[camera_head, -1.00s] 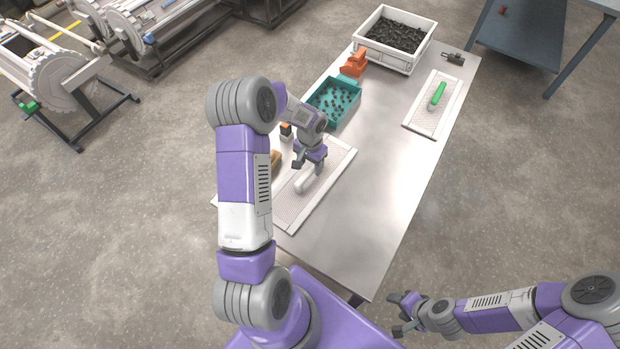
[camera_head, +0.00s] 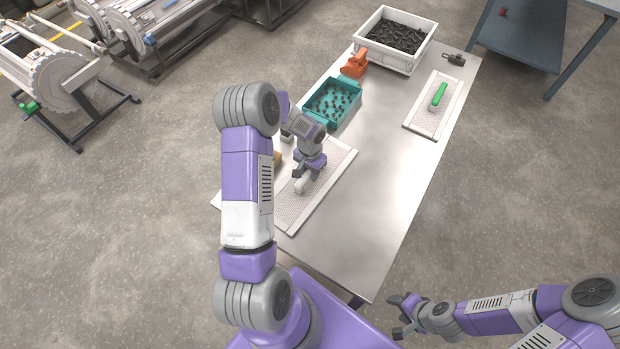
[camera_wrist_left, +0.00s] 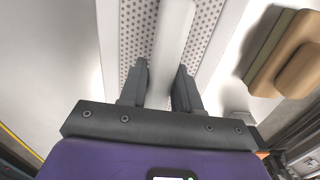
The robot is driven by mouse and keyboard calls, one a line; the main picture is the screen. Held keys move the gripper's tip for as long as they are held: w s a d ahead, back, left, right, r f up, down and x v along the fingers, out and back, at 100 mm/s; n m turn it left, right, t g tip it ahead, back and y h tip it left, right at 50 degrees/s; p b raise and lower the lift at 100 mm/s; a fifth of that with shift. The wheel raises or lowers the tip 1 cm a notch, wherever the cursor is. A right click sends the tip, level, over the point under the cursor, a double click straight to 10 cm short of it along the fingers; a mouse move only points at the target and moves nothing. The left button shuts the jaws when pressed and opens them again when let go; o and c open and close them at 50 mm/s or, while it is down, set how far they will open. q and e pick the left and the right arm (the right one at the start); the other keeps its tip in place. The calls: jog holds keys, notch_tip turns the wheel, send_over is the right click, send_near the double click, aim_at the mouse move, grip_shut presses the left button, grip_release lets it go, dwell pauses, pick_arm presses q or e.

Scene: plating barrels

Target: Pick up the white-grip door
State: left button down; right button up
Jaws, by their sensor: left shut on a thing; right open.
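The white-grip door is a pale perforated panel (camera_head: 284,211) lying flat on the near part of the metal table. Its white grip (camera_head: 300,187) stands along its middle. My left gripper (camera_head: 303,176) is down over the panel and shut on the white grip. In the left wrist view the white grip (camera_wrist_left: 170,45) runs between the two dark fingers (camera_wrist_left: 158,88), and the perforated panel (camera_wrist_left: 136,30) shows on both sides. The panel appears to rest on the table. My right gripper (camera_head: 405,315) is open and empty, off the near edge of the table.
A green-grip door (camera_head: 422,119) lies toward the table's far right. A teal bin (camera_head: 312,110) of small parts, an orange object (camera_head: 354,65) and a white crate (camera_head: 409,65) of dark parts line the left and back. The table's middle (camera_head: 380,160) is clear.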

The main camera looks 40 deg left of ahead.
pick_arm(q)
jog(key=shift+r, duration=0.1)
notch_tip(320, 180, up, 10)
jog(key=shift+p, duration=0.75)
dwell(0.4)
